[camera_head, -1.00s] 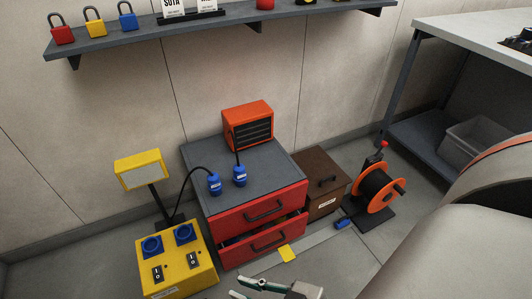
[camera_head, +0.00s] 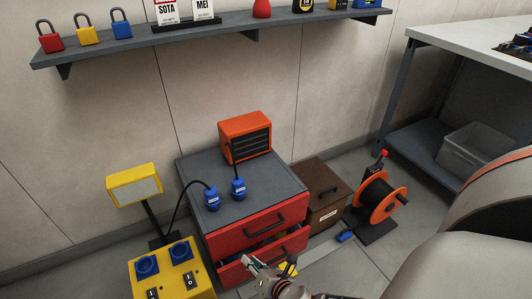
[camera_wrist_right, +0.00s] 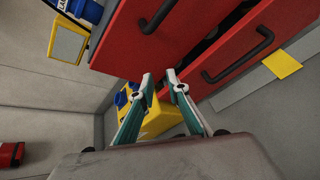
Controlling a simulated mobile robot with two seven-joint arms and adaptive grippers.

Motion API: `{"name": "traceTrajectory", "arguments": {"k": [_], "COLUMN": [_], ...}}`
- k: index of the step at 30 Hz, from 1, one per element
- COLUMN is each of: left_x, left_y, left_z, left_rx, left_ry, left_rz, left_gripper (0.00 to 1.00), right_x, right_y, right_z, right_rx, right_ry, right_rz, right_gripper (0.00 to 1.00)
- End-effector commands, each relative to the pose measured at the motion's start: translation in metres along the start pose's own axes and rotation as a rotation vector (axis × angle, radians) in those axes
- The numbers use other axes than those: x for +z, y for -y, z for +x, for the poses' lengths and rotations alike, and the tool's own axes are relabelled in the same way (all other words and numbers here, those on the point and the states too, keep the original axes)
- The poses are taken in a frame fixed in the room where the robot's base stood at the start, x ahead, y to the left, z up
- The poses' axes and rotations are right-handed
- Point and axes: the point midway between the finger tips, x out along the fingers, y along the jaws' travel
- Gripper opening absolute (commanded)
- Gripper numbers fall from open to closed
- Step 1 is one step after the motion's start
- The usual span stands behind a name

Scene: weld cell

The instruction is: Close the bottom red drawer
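The red drawer cabinet (camera_head: 217,165) stands on the floor against the wall. Its bottom red drawer (camera_head: 298,243) is partly pulled out, with a gap above its front where some contents show. Its black handle (camera_wrist_right: 237,57) shows in the right wrist view. The top red drawer (camera_head: 225,240) looks shut. My right gripper (camera_head: 256,263) is in front of the bottom drawer's left part and covers some of it. In the right wrist view, its two fingertips (camera_wrist_right: 160,78) are apart with nothing between them; contact with the drawer cannot be told. My left gripper is not in view.
A yellow socket box (camera_head: 170,278) with a lamp (camera_head: 134,186) stands left of the cabinet. A brown box (camera_head: 325,205) and an orange cable reel (camera_head: 380,200) stand to the right. A yellow note (camera_head: 289,268) lies on the floor. A heater (camera_head: 245,137) sits on the cabinet.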

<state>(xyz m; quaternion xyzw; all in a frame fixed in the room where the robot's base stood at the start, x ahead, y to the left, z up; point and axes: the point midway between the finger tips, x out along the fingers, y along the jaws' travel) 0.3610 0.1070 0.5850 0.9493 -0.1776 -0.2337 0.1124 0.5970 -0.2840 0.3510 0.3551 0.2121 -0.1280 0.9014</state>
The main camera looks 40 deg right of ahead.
Motion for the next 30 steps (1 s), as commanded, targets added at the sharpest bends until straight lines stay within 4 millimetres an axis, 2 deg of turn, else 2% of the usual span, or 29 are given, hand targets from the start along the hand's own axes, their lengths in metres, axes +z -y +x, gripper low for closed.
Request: {"name": "traceTrajectory", "arguments": {"k": [1, 3, 6, 10, 12, 15, 18, 23, 30], "left_x": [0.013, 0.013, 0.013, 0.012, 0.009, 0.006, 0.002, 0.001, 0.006], "left_y": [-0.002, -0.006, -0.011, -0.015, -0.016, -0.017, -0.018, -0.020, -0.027], "left_z": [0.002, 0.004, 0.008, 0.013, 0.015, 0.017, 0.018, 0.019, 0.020], "left_rx": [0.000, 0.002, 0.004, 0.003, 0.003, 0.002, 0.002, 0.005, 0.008], "left_ry": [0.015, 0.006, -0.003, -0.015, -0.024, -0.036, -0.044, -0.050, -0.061], "left_rz": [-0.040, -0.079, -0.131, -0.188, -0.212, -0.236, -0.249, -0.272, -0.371], "left_gripper": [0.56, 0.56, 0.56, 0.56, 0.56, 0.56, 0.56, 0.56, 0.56], "right_x": [-0.016, -0.016, -0.021, -0.034, -0.043, -0.054, -0.061, -0.060, -0.051], "right_y": [0.046, 0.084, 0.124, 0.152, 0.158, 0.159, 0.157, 0.154, 0.153], "right_z": [0.008, 0.015, 0.019, 0.018, 0.017, 0.016, 0.015, 0.022, 0.055], "right_rx": [-0.069, -0.134, -0.215, -0.280, -0.295, -0.302, -0.302, -0.303, -0.302], "right_ry": [0.027, 0.079, 0.129, 0.170, 0.190, 0.220, 0.242, 0.256, 0.252], "right_rz": [-0.225, -0.550, -1.012, -1.557, -1.793, -2.040, -2.178, -2.236, -2.232], "right_gripper": [0.16, 0.16, 0.16, 0.16, 0.16, 0.16, 0.16, 0.16, 0.16]}}
